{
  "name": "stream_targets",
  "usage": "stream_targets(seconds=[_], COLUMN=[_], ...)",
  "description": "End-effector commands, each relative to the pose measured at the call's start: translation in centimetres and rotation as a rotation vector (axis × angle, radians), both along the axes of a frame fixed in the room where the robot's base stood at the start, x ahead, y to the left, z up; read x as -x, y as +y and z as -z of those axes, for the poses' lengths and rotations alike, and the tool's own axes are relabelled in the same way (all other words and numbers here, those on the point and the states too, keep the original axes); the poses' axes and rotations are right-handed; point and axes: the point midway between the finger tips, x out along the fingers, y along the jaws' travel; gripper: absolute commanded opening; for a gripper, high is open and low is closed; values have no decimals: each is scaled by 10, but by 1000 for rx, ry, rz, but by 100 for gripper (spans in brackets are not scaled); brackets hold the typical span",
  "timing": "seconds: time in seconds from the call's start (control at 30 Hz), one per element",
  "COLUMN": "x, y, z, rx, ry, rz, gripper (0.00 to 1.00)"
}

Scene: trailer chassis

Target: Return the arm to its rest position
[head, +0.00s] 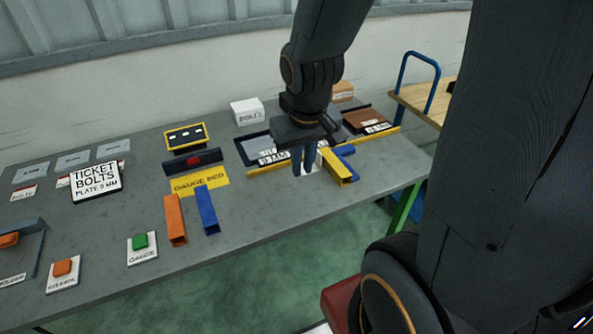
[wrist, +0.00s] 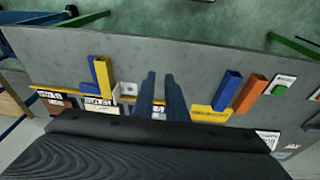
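My arm reaches over the grey workbench (head: 110,240) from the right side of the head view. My gripper (head: 303,170) points down above the bench, beside a yellow bar (head: 338,168). In the wrist view its two dark fingers (wrist: 161,75) stand apart with a gap and nothing between them. The yellow bar also shows in the wrist view (wrist: 103,80), left of the fingers, touching or very near a blue piece (head: 346,149). Whether the fingertips touch the bench is not clear.
An orange bar (head: 175,220) and a blue bar (head: 207,212) lie near a yellow gauge plate (head: 200,182). A ticket sign (head: 95,182), green button (head: 140,242) and orange button (head: 62,268) are at left. A white box (head: 247,112) stands behind; a blue-handled cart (head: 420,95) is right.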

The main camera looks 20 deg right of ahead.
Motion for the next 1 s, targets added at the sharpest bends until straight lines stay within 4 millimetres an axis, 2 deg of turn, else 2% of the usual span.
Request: stream_targets(seconds=[0.1,0.2,0.47,0.57,0.8,1.0], x=[18,24,24,23,23,23], y=[20,26,26,26,26,26], z=[-3,-4,-3,3,35,35], rx=[-36,-48,-50,-49,-49,-49], ry=[34,46,47,52,84,84], rz=[-12,-15,-13,-13,-14,-14], gripper=[12,12,12,12,12,12])
